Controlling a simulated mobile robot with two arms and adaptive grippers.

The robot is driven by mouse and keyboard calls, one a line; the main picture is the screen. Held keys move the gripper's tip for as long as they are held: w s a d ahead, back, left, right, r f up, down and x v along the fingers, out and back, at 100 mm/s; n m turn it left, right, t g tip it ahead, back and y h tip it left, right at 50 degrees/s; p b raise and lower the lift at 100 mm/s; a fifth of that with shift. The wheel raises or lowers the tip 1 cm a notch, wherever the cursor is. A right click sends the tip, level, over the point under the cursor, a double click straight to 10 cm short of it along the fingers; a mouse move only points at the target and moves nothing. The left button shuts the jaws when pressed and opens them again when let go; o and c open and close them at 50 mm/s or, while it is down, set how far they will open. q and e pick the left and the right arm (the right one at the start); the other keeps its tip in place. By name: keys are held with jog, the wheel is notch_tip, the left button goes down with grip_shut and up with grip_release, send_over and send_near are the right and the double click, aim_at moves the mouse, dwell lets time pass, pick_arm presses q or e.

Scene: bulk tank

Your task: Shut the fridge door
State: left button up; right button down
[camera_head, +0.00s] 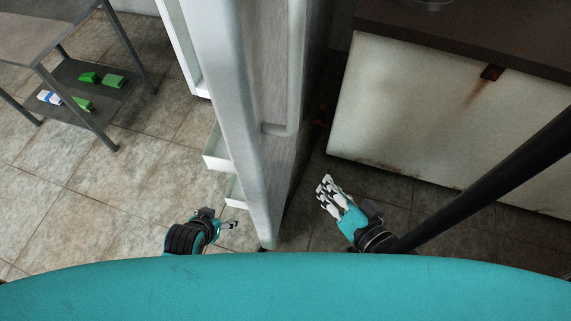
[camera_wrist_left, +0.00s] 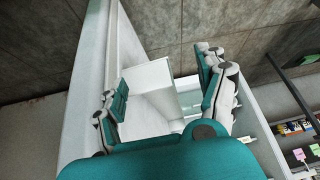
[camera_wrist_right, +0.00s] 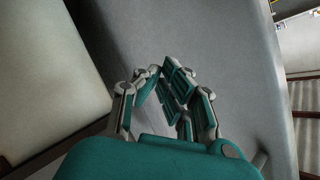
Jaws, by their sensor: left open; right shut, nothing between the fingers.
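The fridge door (camera_head: 228,90) stands open in the middle of the head view, seen nearly edge-on. Its outer face with a long vertical handle (camera_head: 297,75) is on the right, and white door bins (camera_head: 216,158) are on the left. My left gripper (camera_head: 233,225) is open and empty on the bin side, low near the door's edge. In the left wrist view, a white bin (camera_wrist_left: 150,95) shows between its fingers. My right gripper (camera_head: 326,186) is shut and empty on the outer side, apart from the door in the head view. The right wrist view shows the grey door face (camera_wrist_right: 215,50) beyond its fingers.
A metal table (camera_head: 40,35) with a lower shelf (camera_head: 112,101) holding green and blue-white cartons stands at the left. A stained white cabinet (camera_head: 430,115) with a dark top is at the right. Tiled floor (camera_head: 125,190) is clear left of the door.

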jog(key=s+a+r+m+t+y+p, duration=0.1)
jog(key=s+r+m+y+p, duration=0.15)
jog(key=s+m, duration=0.2)
jog(key=m+t+p, duration=0.1)
jog(key=m, duration=0.3)
send_near(272, 158)
jog(key=d+x, duration=0.1)
jog(key=x, duration=0.3)
pick_arm(q)
jog(key=s+a+f+g, duration=0.2)
jog(key=s+f+g, duration=0.2)
jog(key=s+f, duration=0.5)
jog(key=shift+s+a+f+y, duration=0.25)
jog(key=shift+s+f+y, duration=0.15)
jog(key=shift+s, duration=0.2)
pick_arm(e)
jog(key=shift+w+a+y, duration=0.35)
jog(key=shift+a, duration=0.4)
jog(key=shift+a, duration=0.1)
